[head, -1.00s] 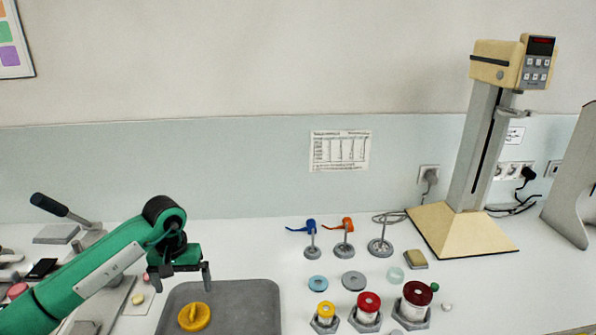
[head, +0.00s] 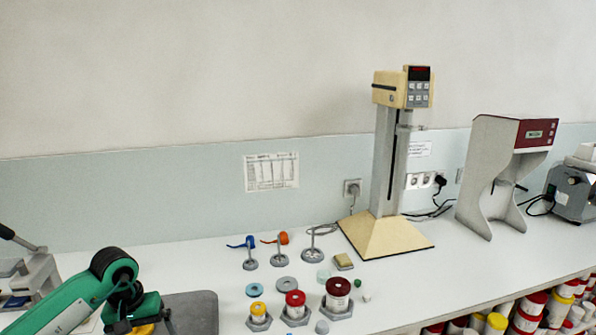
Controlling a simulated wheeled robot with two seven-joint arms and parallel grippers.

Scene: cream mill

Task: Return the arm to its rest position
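My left arm, green with a black gripper (head: 142,319), comes in at the lower left. The gripper hangs over the left part of a dark grey tray (head: 198,312), with its fingers apart and nothing seen between them. A yellow piece (head: 143,330) on the tray shows only in part below the gripper, at the bottom edge. I cannot tell the exact height of the fingers above it. My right gripper is not in view.
Right of the tray stand jars with yellow (head: 257,309), red (head: 295,299) and dark red (head: 338,287) tops. Behind them are a blue-topped stirrer (head: 250,247) and an orange-topped one (head: 282,240). A cream mixer stand (head: 385,238) and a grey-and-red machine (head: 490,180) stand further right.

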